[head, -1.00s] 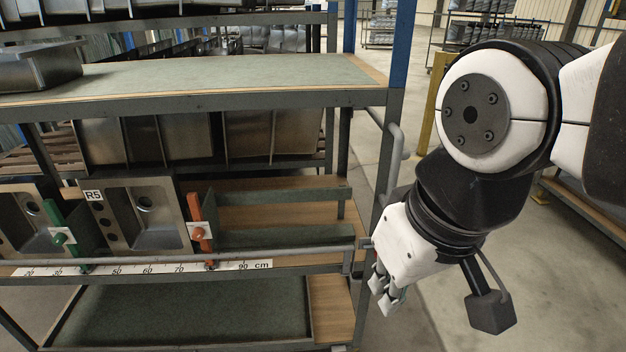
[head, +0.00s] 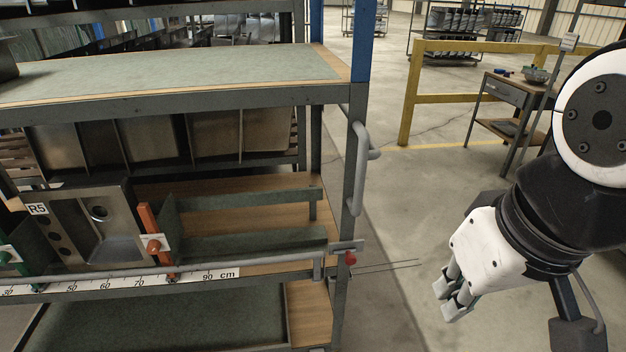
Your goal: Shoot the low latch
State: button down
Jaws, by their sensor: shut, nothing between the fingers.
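A small grey latch fitting (head: 345,246) with a red knob (head: 350,259) sits at the right end of the rack's lower rail, by the blue-topped corner post. Two thin rods stick out to the right from beside it. I cannot tell whether this latch is shot or drawn. My gripper (head: 452,302) is shut and empty, pointing down and left over the open floor. It is right of the red knob and a little lower in the picture, clear of the rack.
A curved grey handle (head: 361,165) sticks out from the rack's post above the latch. A yellow barrier (head: 408,95) and a small table (head: 505,92) stand behind.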

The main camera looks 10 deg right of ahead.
aim_at(351, 260)
jog(key=u, duration=1.1)
jog(key=l, duration=0.15)
jog(key=k+l+z, duration=0.1)
jog(key=l+z, duration=0.2)
jog(key=k+l+z, duration=0.1)
jog(key=l+z, duration=0.2)
jog(key=l, duration=0.25)
jog(key=k+j, duration=0.15)
jog(key=j, duration=0.2)
jog(key=k+j, duration=0.1)
jog(key=j, duration=0.2)
jog(key=k+j, duration=0.15)
jog(key=j, duration=0.2)
jog(key=k+j, duration=0.15)
jog(key=j, duration=0.15)
